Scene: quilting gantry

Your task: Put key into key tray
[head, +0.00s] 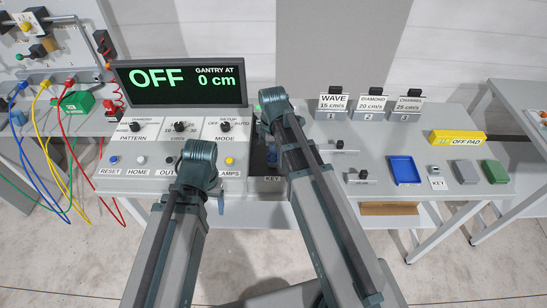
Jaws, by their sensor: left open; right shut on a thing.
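My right gripper (272,108) is above the console, beyond the KEY label (271,179). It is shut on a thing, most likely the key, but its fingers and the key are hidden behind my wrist. A dark key panel (258,160) shows partly beside my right forearm. A shallow blue tray (404,170), apparently the key tray, lies to the right on the console and looks empty. My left gripper (198,168) is open over the front of the console, left of the KEY label. Its fingers are mostly hidden by its wrist.
A display (180,83) reading OFF and 0 cm stands at the back left. WAVE, DIAMOND and CHANNEL blocks (371,104) stand at the back right. A yellow OFF PAD (458,138) and grey and green blocks (466,172) are right of the tray. Coloured cables hang at left.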

